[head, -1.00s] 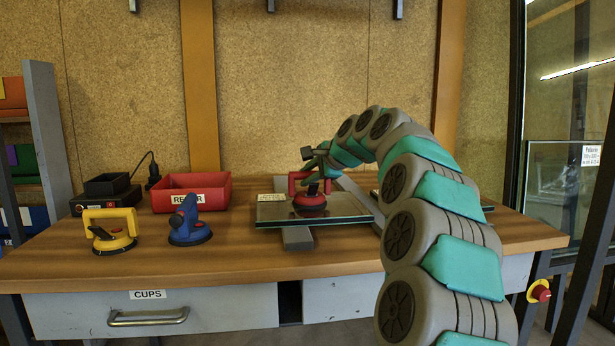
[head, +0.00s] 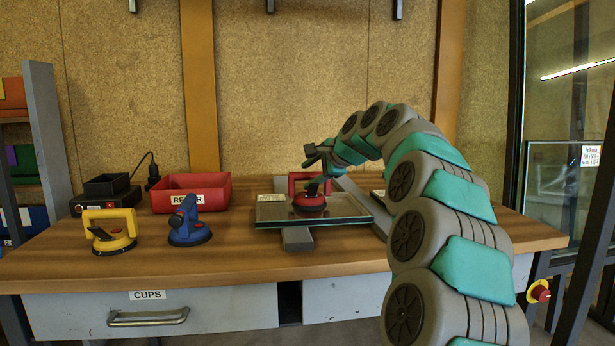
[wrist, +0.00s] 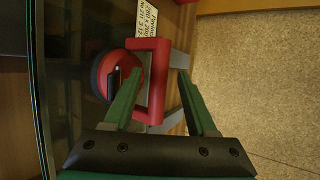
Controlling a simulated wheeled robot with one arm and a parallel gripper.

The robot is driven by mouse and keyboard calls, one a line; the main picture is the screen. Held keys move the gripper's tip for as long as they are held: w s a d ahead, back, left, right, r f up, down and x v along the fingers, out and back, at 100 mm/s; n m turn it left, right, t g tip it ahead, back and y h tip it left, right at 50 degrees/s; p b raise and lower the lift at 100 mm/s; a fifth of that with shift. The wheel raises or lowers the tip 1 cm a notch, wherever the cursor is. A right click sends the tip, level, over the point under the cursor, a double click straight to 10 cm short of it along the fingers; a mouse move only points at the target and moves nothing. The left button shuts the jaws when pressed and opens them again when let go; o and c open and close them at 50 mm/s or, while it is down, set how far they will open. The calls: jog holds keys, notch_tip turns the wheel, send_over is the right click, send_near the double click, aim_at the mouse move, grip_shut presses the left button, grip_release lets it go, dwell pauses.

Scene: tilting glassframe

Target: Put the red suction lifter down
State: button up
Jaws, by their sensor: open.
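The red suction lifter (head: 309,201) stands upright on a glass pane (head: 346,206) lying on the workbench. Its red handle (wrist: 157,84) and round cup (wrist: 106,76) show in the wrist view. My gripper (wrist: 160,74) is open, with its green fingers spread at either side of the handle. In the head view my gripper (head: 318,156) is at the top of the lifter, and the fingers are too small there to judge contact. The fingers hide part of the lifter in the wrist view.
A yellow suction lifter (head: 110,231) and a blue suction lifter (head: 188,222) stand on the bench (head: 240,256) to the left. Behind them are a red bin (head: 191,193) and a black device (head: 106,195).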

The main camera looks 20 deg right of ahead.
jog(key=v, duration=1)
jog(key=shift+s, duration=0.25)
